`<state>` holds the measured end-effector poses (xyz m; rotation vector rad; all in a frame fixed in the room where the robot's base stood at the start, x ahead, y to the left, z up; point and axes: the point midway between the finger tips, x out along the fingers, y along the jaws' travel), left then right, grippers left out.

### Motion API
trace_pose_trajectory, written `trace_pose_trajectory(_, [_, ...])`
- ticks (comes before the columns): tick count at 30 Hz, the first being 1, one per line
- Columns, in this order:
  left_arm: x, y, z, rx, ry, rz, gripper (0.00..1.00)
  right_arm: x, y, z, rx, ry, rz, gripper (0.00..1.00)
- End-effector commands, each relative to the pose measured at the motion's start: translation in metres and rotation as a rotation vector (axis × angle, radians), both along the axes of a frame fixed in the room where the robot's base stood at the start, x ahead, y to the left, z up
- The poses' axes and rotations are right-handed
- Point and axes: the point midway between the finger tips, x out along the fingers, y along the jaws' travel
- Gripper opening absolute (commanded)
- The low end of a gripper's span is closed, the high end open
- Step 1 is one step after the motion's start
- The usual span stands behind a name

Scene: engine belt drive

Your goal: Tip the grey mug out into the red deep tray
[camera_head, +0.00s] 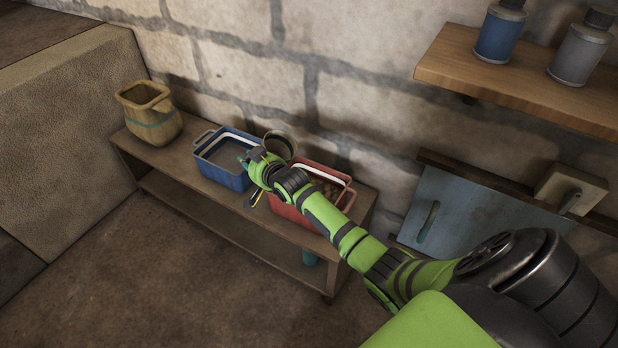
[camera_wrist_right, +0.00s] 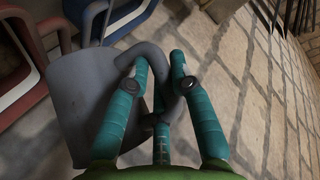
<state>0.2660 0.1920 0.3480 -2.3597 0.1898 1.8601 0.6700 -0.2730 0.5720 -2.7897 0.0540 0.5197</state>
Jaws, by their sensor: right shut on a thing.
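My right gripper (camera_head: 254,163) is shut on the handle of the grey mug (camera_head: 281,145), above the bench between the two trays. In the right wrist view, the teal fingers (camera_wrist_right: 160,68) close around the handle and the mug's grey body (camera_wrist_right: 85,105) hangs beside them. In the head view the mug's open rim shows and it looks close to upright; its contents cannot be made out. The red deep tray (camera_head: 343,198) stands on the bench, partly hidden by my right arm, with brownish contents showing. My left gripper is not in view.
A blue tray (camera_head: 221,175) stands left of the red one. A tan jug (camera_head: 150,112) stands at the bench's left end (camera_head: 150,150). The stone wall is close behind. A wooden shelf (camera_head: 520,80) with bottles juts out at upper right.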

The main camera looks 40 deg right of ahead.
Motion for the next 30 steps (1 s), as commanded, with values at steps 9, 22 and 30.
trace_pose_trajectory(9, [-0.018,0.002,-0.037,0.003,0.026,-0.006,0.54,0.009,0.006,0.005,-0.043,0.082,-0.003,0.00])
trace_pose_trajectory(22, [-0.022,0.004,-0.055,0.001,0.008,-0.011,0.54,0.028,0.019,-0.022,-0.184,0.325,-0.006,0.00])
trace_pose_trajectory(30, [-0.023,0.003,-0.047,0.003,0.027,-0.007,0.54,0.033,0.022,-0.033,-0.237,0.418,-0.008,0.00])
